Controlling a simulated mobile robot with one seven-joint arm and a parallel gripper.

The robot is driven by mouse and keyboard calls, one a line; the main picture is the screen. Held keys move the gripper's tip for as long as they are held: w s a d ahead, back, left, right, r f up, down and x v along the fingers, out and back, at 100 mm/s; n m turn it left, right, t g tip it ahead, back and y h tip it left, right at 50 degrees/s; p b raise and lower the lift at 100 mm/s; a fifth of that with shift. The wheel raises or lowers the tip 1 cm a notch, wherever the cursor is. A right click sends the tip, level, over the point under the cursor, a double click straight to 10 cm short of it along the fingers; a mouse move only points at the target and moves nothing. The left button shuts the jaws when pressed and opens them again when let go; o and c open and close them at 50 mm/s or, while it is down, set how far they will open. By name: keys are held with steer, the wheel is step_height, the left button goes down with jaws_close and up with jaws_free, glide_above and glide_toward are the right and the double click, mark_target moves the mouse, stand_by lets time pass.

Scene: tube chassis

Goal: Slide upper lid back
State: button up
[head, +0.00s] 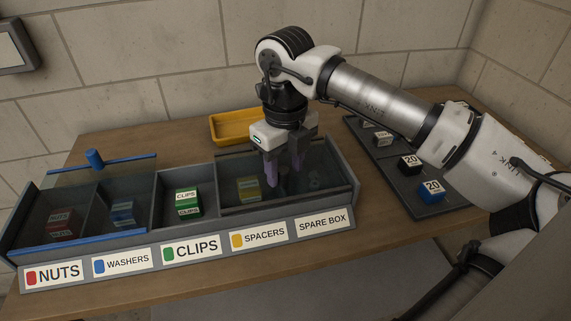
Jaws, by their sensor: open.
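A long grey compartment box (180,240) stands on the table. A see-through lid with blue edges (82,246) and a blue knob (95,158) covers the NUTS and WASHERS compartments at the left. A second see-through lid with dark edges (325,201) lies over the SPACERS and SPARE BOX compartments at the right. The picture does not clearly show which lid is the upper one. My gripper (283,172) is open and points down over the right lid, its purple fingertips at or just above it. Whether a knob stands between the fingers is hidden.
The CLIPS compartment in the middle is uncovered, with a green block (187,202) inside. A yellow tray (229,126) stands behind the box. A dark tray with several labelled blocks (432,190) lies to the right, under my arm. A stone wall closes the back.

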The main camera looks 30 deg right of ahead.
step_height(320, 180, up, 13)
steer(key=p, duration=0.7)
steer(key=shift+r+p, duration=0.2)
steer(key=shift+p, duration=0.1)
steer(key=shift+s+f, duration=0.1)
